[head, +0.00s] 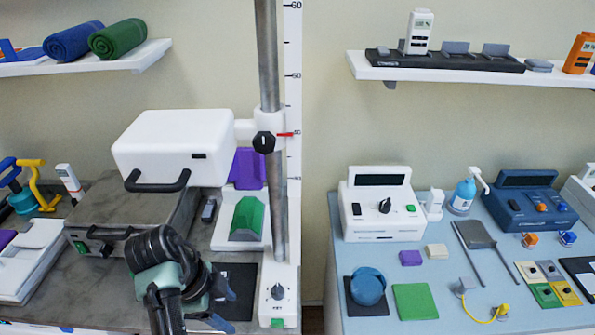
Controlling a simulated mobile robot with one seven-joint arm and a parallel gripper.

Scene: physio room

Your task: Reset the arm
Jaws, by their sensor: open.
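My arm reaches up from the bottom of the head view, black with pale green parts, and is bent in front of the grey metal box (127,215). My gripper (226,306) is at the arm's right side, its dark fingers pointing right and apart. It appears empty. It is over or just in front of the black mat (240,278) on the left bench; the exact height is unclear. The arm hides part of the box's front and the bench.
A white box (177,146) with a black handle is clamped to a metal post (270,60) above the arm. The white post base (279,292) is close right of my gripper. A blue table (450,310) with devices and small pads stands further right, across a gap.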

